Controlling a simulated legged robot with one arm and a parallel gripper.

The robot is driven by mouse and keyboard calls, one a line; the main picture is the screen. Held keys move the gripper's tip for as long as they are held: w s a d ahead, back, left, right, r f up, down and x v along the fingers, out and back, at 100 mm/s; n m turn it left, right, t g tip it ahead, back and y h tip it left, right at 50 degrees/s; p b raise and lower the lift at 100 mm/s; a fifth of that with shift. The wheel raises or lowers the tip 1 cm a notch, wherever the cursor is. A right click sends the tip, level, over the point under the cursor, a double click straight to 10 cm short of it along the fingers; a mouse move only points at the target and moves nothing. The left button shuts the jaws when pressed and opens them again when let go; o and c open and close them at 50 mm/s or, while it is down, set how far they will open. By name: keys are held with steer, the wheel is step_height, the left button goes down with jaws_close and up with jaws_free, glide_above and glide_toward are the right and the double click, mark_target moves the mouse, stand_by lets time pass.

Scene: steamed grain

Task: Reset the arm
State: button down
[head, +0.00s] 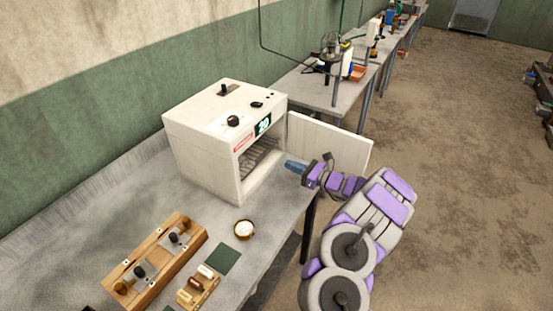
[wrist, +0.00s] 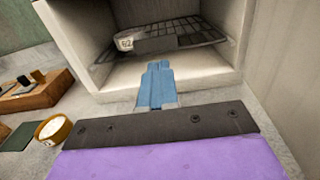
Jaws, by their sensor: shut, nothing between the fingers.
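My gripper (head: 295,166) is shut and empty, its blue fingers together in front of the open mouth of a white steamer cabinet (head: 205,155). In the wrist view my gripper (wrist: 157,70) points toward the cabinet's opening. The cabinet door (head: 330,142) is swung open to the right, behind my arm in the head view.
A bowl of white grain (head: 244,229) stands on the table (head: 85,230) in front of the cabinet. A wooden fixture (head: 160,262), a small wooden block holder (head: 198,288) and a dark green mat (head: 223,260) lie nearby. Open floor (head: 460,190) lies to the right.

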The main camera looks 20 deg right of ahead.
steer(key=s+a+r+n+g+y, duration=0.3)
steer(key=a+r+n, duration=0.1)
steer(key=a+r, duration=0.25)
steer(key=s+a+r+n+g+y, duration=0.2)
steer(key=s+a+r+n+g, duration=0.15)
steer(key=a+r, duration=0.35)
steer(key=s+a+r+n+g+h, duration=0.1)
steer(key=s+a+r+n+g, duration=0.25)
steer(key=s+a+n, duration=0.35)
steer(key=s+a+r+n+g, duration=0.25)
steer(key=s+a+g, duration=0.2)
steer(key=a, duration=0.55)
steer(key=s+f+n+g+h, duration=0.1)
steer(key=s+n+g+h, duration=0.4)
steer(key=s, duration=1.4)
steer(key=s+d+f+n+t+h, duration=0.2)
steer(key=s+d+n+h, duration=0.4)
steer(key=s+d+h, duration=0.4)
steer(key=s+d+t, duration=0.1)
steer(key=s, duration=0.1)
steer(key=shift+s+f+p, duration=0.25)
steer(key=shift+s+p, duration=0.1)
steer(key=shift+p, duration=0.05)
